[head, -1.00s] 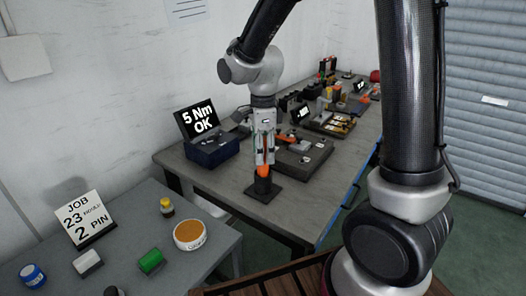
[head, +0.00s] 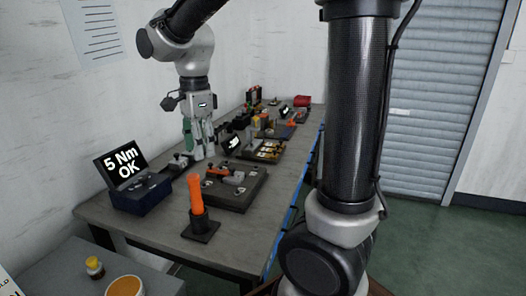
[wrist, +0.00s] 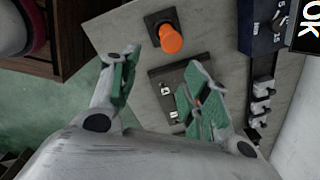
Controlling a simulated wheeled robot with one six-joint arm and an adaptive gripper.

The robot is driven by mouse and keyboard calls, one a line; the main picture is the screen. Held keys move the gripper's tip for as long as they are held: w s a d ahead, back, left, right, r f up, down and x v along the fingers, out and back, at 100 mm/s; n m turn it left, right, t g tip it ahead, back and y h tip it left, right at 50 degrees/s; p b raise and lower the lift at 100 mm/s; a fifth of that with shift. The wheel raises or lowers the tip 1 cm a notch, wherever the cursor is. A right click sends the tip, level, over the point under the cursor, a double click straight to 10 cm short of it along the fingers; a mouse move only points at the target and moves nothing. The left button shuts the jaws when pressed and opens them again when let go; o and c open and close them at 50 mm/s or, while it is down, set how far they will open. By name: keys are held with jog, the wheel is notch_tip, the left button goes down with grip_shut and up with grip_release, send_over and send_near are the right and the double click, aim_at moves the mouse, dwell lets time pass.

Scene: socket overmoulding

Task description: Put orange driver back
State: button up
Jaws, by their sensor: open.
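The orange driver (head: 195,194) stands upright in a small black square holder (head: 201,229) near the front edge of the grey bench. In the wrist view the driver (wrist: 171,40) shows end-on in its holder, beyond my fingertips and apart from them. My gripper (head: 199,151) is raised above the bench, behind the driver in the head view. In the wrist view my gripper (wrist: 160,90) has its two green-padded fingers spread wide with nothing between them.
A blue box with a screen reading "5 Nm OK" (head: 122,168) stands left of the driver. A dark fixture plate (head: 236,187) lies just behind it. Several more fixtures line the bench (head: 160,228) toward the back. A yellow-capped bottle (head: 95,267) stands on the nearer table.

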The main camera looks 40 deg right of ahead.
jog(key=s+d+n+t, duration=0.2)
jog(key=s+d+n, duration=0.4)
jog(key=s+n, duration=0.2)
jog(key=s+d+r+n+t, duration=0.1)
jog(key=s+d+n+t, duration=0.1)
jog(key=s+d+n, duration=0.4)
jog(key=s+n, duration=0.3)
jog(key=shift+s+d+r+n, duration=0.2)
jog(key=shift+d+r+n, duration=0.1)
jog(key=shift+n, duration=0.1)
jog(key=shift+c, duration=0.3)
